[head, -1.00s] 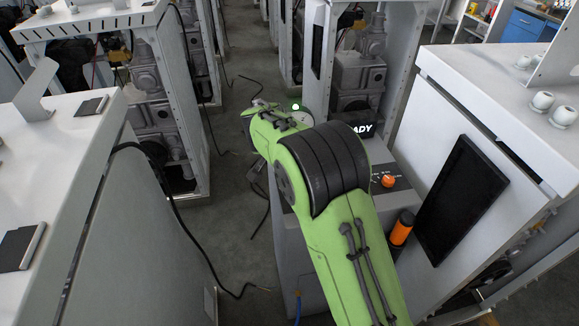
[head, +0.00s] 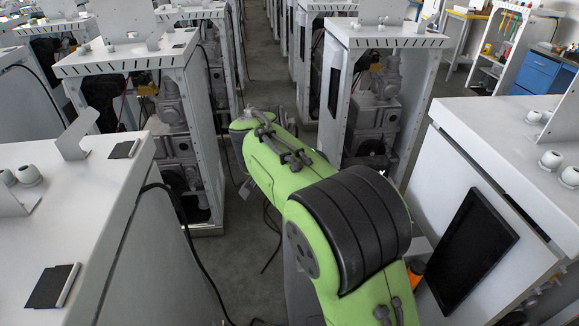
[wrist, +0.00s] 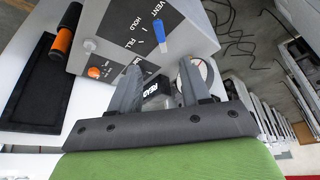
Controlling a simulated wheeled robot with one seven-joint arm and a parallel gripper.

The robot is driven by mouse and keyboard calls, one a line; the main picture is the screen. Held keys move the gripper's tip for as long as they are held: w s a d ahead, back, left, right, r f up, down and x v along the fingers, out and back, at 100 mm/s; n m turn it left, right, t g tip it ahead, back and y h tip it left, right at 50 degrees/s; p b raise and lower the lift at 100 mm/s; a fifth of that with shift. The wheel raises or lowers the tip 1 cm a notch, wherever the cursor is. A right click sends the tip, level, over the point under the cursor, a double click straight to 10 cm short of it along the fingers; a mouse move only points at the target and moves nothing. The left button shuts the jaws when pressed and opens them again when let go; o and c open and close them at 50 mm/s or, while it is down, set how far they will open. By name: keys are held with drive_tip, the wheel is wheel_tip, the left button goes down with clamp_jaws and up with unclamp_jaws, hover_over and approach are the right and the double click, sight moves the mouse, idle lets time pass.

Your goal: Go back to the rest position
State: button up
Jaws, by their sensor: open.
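My green arm reaches up the aisle between the white dispenser frames in the head view, with its wrist end bent away near the frame ahead. My gripper (wrist: 163,88) shows in the wrist view with its two grey fingers spread apart. No object is held between them. Behind the fingers is a grey control box (wrist: 125,40) with a blue lever (wrist: 159,37), an orange knob (wrist: 94,72) and a dark label reading READ. The fingertips are hidden in the head view.
A white cabinet with a black screen (head: 466,249) stands close on the right. A white-topped cabinet (head: 40,165) is close on the left. Black cables (head: 190,235) hang and lie along the aisle floor. Grey floor (head: 238,250) shows between the cabinets.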

drive_tip(key=s+d+r+n+y+p, duration=0.1)
drive_tip(key=s+d+r+n, duration=0.2)
drive_tip(key=s+d+r, duration=0.55)
drive_tip(key=s+d+f+n+t+p, duration=0.1)
drive_tip(key=s+n, duration=0.1)
drive_tip(key=s, duration=0.8)
drive_tip(key=s+d+f+n+t+y, duration=0.1)
drive_tip(key=s+f+n, duration=0.1)
drive_tip(key=s, duration=0.8)
drive_tip(key=shift+s+f+n+y+p, duration=0.15)
drive_tip(key=shift+s+n+y+p, duration=0.15)
drive_tip(key=shift+p, duration=0.1)
